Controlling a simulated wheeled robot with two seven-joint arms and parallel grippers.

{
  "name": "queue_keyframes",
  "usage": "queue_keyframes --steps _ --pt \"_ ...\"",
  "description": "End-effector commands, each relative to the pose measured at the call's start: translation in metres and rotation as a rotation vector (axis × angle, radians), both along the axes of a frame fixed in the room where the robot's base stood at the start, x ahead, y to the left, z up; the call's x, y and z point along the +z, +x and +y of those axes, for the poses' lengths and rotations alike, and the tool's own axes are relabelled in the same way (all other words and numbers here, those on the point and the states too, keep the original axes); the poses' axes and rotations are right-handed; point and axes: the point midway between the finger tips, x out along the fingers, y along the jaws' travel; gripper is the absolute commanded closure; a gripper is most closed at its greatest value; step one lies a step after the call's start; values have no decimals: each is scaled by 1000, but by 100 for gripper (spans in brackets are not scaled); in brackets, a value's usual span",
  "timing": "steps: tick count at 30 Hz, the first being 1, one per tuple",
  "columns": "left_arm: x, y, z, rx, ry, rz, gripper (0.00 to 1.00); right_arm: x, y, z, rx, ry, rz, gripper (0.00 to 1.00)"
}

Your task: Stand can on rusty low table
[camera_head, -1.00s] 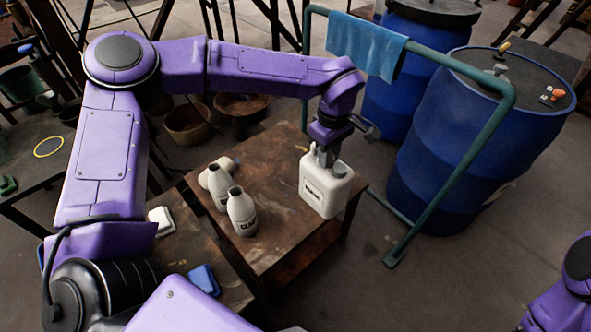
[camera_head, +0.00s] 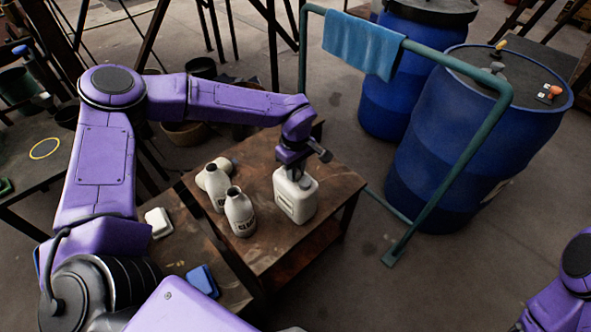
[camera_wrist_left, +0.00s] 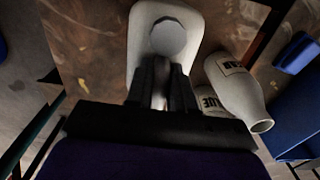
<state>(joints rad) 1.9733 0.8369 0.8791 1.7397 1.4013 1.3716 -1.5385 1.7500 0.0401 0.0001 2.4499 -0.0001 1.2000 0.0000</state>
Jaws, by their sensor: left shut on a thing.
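The white can (camera_head: 296,198) is upright at the rusty low table (camera_head: 270,243), over its right part. I cannot tell whether its base touches the top. My left gripper (camera_head: 292,170) comes down from above and is shut on the can's top; the can with its round cap also shows in the left wrist view (camera_wrist_left: 168,38), with the gripper fingers (camera_wrist_left: 160,90) at its near side. Only part of my right arm shows at the lower right of the head view; its gripper is out of view.
Several pale bottles (camera_head: 240,213) stand or lie on the table left of the can. A green rail (camera_head: 450,160) with a blue cloth (camera_head: 362,45) and blue barrels (camera_head: 475,140) are to the right. A blue item (camera_head: 203,281) and a white item (camera_head: 159,222) lie on a lower surface at left.

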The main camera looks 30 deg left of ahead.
Motion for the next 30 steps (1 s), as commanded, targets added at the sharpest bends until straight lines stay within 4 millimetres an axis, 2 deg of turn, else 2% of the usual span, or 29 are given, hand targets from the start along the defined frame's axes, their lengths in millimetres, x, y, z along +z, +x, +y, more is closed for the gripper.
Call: queue_keyframes --steps 7,8,9,10,20,23,30 --pt "-2 0 0 0 0 1 100 0 0 0 0 0 0 57" --pt "-2 0 0 0 0 1 71 0 0 0 0 0 0 57" --pt "-2 0 0 0 1 1 58 0 0 0 0 0 0 57" --pt "-2 0 0 0 0 1 52 0 0 0 0 0 0 57" --pt "3 0 0 0 1 -1 52 1 0 0 0 0 0 57" --pt "20 1 0 0 1 -3 52 3 0 0 0 0 0 57" --pt "82 1 0 1 1 -4 52 9 0 0 0 0 0 57"
